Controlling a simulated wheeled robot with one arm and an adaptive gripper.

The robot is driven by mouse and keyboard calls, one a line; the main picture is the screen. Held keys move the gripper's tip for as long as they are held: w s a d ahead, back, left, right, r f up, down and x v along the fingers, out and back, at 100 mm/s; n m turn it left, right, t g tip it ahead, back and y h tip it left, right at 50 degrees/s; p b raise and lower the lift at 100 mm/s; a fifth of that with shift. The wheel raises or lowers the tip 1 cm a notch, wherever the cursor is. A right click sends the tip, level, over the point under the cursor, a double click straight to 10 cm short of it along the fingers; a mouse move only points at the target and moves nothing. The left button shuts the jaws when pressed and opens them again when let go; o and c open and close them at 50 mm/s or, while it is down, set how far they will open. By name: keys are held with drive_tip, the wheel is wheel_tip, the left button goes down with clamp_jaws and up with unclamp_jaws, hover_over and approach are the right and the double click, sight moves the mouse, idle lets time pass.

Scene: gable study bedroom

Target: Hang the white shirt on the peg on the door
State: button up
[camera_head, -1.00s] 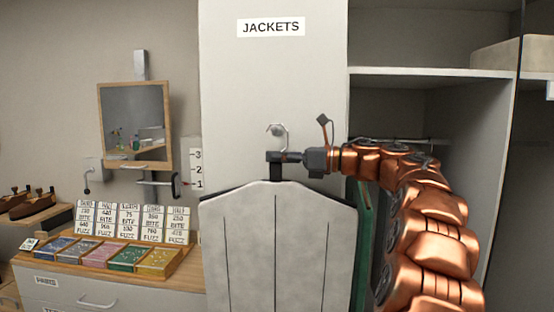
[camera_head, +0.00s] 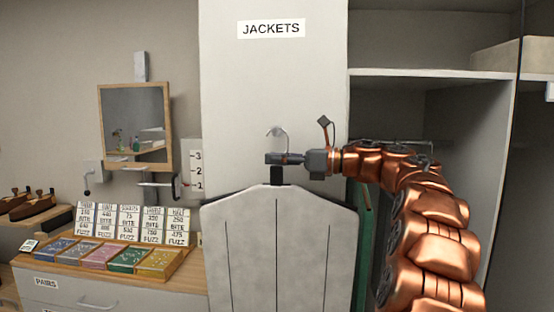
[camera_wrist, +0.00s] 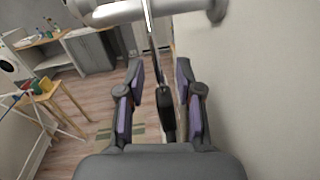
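The white shirt (camera_head: 275,250) is a pale, stiff-looking panel with dark vertical lines. It hangs upright against the door (camera_head: 230,120) under the JACKETS label. Its black hanger neck (camera_head: 277,176) rises to a thin wire hook (camera_head: 286,138) at the peg (camera_head: 272,131). The hook appears to be over the peg. My gripper (camera_head: 272,158) is just below the peg, at the hanger neck. In the wrist view my gripper (camera_wrist: 163,100) has its fingers apart, with the black neck (camera_wrist: 166,112) between them and gaps showing. The pale peg (camera_wrist: 150,11) crosses the top there.
An open wardrobe with a shelf (camera_head: 430,74) and a rail is right of the door. A mirror (camera_head: 136,125), a wall clamp and a dresser (camera_head: 60,270) with coloured trays are at left. Bare floor (camera_wrist: 75,125) shows in the wrist view.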

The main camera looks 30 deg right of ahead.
drive_tip(key=v, duration=1.1)
drive_tip(key=shift+s+d, duration=0.25)
drive_tip(key=shift+d, duration=0.05)
